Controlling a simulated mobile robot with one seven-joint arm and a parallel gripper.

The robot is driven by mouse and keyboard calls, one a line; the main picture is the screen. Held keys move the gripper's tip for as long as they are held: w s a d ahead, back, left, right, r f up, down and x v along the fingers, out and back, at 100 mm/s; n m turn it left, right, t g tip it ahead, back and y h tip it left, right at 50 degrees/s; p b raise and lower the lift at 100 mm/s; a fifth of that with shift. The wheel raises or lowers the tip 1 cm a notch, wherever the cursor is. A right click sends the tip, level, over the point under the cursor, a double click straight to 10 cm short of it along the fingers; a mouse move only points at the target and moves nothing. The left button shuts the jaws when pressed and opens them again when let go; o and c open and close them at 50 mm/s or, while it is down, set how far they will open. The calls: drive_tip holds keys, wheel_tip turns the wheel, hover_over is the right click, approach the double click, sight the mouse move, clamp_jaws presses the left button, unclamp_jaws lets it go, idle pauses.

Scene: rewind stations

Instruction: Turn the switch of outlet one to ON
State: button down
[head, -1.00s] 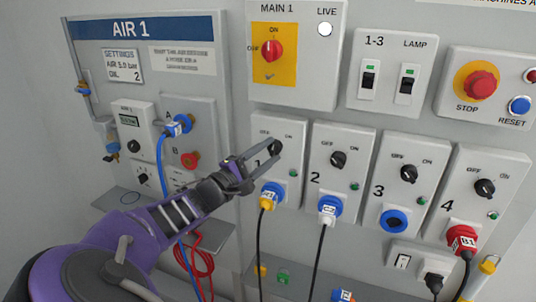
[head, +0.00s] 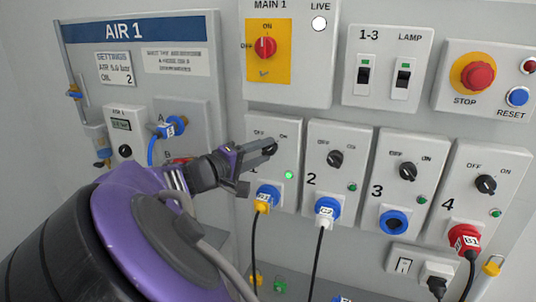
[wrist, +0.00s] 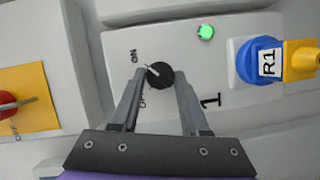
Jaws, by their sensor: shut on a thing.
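Outlet one's panel (head: 288,196) has a black rotary switch (head: 271,146), a green lamp (head: 289,175) that is lit, and a blue socket below. My gripper (head: 262,152) reaches in from the left and is shut on the switch, partly covering it and the panel's number. In the wrist view, the gripper's fingers (wrist: 160,88) lie on either side of the round switch (wrist: 160,74). Its white pointer mark leans towards the ON label (wrist: 134,57). The lit green lamp (wrist: 206,32) shows there too.
Outlets two (head: 337,190), three (head: 395,190) and four (head: 486,195) stand to the right, with unlit lamps. A yellow plug (head: 262,206) with a black cable sits in outlet one's socket. The MAIN 1 switch (head: 265,47) is above. The AIR 1 board (head: 200,83) is at left.

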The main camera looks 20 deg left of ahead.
idle(0.4)
drive_tip(key=shift+c, duration=2.1)
unclamp_jaws()
drive_tip(key=p+v, duration=0.1)
drive_tip(key=v, duration=1.6)
drive_tip(key=shift+s+a, duration=0.1)
